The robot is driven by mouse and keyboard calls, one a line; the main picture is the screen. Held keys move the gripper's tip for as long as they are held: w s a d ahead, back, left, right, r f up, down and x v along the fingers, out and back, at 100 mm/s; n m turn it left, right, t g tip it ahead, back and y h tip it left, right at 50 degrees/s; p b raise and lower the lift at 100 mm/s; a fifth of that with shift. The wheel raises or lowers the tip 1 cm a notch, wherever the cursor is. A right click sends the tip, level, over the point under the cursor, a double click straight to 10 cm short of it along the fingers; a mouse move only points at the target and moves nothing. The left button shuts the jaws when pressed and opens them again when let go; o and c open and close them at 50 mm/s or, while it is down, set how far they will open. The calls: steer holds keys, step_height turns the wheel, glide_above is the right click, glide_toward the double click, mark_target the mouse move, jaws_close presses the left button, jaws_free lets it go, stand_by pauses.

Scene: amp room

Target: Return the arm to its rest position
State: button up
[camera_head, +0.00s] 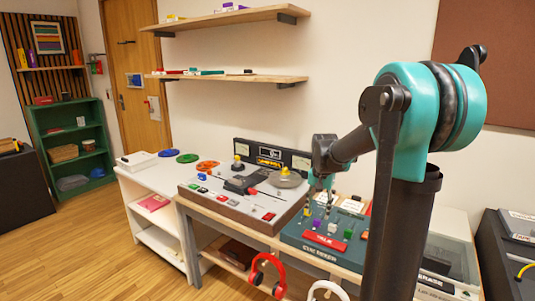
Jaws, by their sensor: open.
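My arm rises at the right of the head view and bends over at a teal joint. Its black forearm reaches left to the wrist, and my gripper (320,188) hangs down from there. The gripper is small in view and appears open, with nothing seen between its fingers. It is over the near right part of the bench, above or in front of the teal cue mixer (310,252) and close to the right edge of the grey console (232,212). The exact height of the fingertips above the mixer cannot be told.
The bench (262,238) carries the console and mixer. Red headphones (268,275) and white headphones (328,290) hang at its front. Two wall shelves (235,78) are above. A white side table (152,172) stands left. Wood floor (90,240) is open at the left.

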steer(key=s+f+n+t, duration=0.1)
steer(key=s+f+n, duration=0.2)
steer(key=s, duration=0.8)
steer(key=s+f+n+t, duration=0.2)
steer(key=s+f+n, duration=0.1)
steer(key=s+f, duration=0.5)
steer(key=s+d, duration=0.1)
steer(key=s, duration=0.2)
steer(key=shift+s+t, duration=0.3)
steer(key=shift+s, duration=0.05)
